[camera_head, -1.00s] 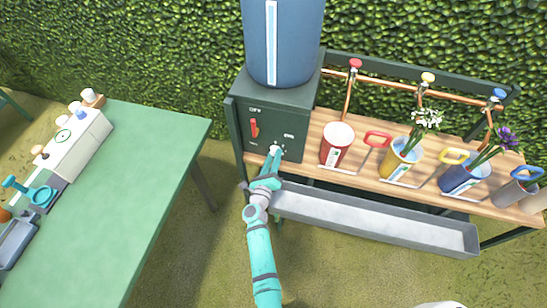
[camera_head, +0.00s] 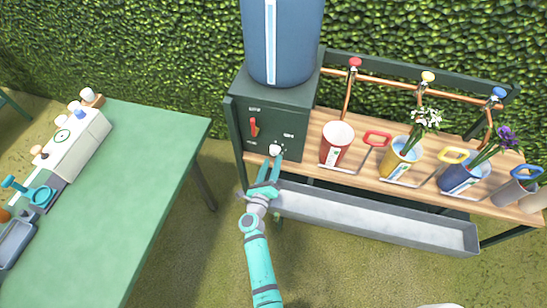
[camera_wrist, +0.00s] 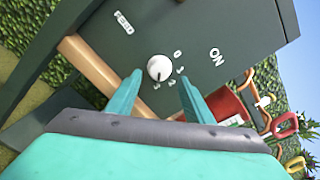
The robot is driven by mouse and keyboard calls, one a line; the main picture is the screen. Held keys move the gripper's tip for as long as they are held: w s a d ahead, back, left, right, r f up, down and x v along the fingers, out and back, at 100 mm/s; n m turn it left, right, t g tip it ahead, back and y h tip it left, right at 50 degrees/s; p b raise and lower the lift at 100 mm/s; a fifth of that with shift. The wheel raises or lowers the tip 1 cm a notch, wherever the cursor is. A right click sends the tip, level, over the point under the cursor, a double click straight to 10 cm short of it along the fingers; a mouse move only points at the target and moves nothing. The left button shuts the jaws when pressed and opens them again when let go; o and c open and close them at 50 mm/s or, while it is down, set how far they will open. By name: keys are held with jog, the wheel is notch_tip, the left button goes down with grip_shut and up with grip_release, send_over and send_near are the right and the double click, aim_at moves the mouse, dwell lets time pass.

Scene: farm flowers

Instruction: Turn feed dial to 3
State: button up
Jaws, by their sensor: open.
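The feed dial is a round white knob (camera_head: 275,150) on the front of a dark green box (camera_head: 290,115) below a blue tank. In the wrist view the dial (camera_wrist: 160,68) sits between and beyond my fingertips, with a 0 and other small marks around its right and lower side. Its setting is too small to read surely. My gripper (camera_head: 271,168) is open and empty, its teal fingers just short of the dial, apart from it as far as I can tell. In the wrist view its fingers (camera_wrist: 160,76) stand left and right of the knob.
A red switch (camera_head: 254,127) is left of the dial, by OFF and ON labels. Red, yellow and blue pots stand on the wooden shelf (camera_head: 345,178) to the right. A grey trough (camera_head: 370,218) runs below. A green table (camera_head: 150,160) is at left.

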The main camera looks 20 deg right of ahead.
jog(key=v, duration=0.7)
dwell(0.4)
jog(key=s+a+r+n+y, duration=0.3)
jog(key=s+a+r+n, duration=0.1)
jog(key=s+n, duration=0.7)
jog(key=s+a+r+n+y, duration=0.3)
jog(key=s+a+r+n, duration=0.2)
jog(key=s+n, duration=0.6)
jog(key=s+a+r+n+y, duration=0.4)
jog(key=s+r+n, duration=0.4)
jog(key=s+n, duration=0.4)
jog(key=shift+s+a, duration=0.55)
jog(key=shift+s, duration=0.55)
jog(key=shift+c, duration=0.6)
